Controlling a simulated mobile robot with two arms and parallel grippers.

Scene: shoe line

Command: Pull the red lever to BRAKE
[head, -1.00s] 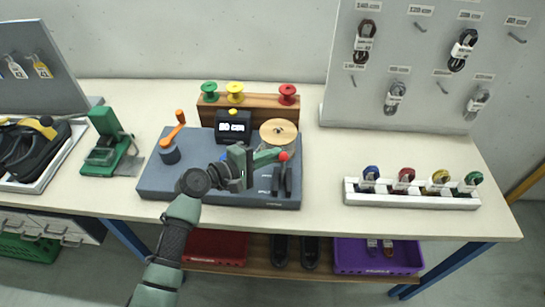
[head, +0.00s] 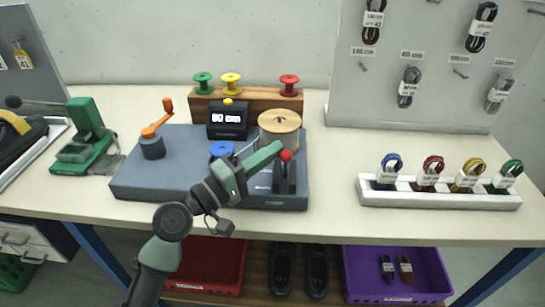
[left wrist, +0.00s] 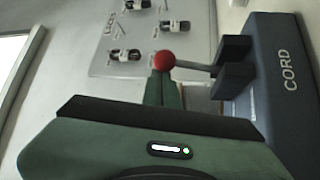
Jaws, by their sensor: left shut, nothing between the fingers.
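The red lever is a red ball knob (head: 286,155) on a short shaft in a black bracket (head: 285,180), at the right end of the grey cord machine (head: 180,180). In the left wrist view the red knob (left wrist: 164,61) shows just past the fingertips, its grey shaft running right into the bracket (left wrist: 232,66). My left gripper (head: 277,148) is shut and empty, its green fingertips beside the knob's upper left side. Whether they touch it I cannot tell. In the left wrist view its fingers (left wrist: 163,92) point at the knob. My right gripper is not in view.
The machine also carries an orange crank (head: 158,120), a small display (head: 228,120) and a wooden spool (head: 280,123). A rack of coloured spools (head: 255,103) stands behind. A white holder with laces (head: 440,198) stands right; table between is clear. A green device (head: 85,140) stands left.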

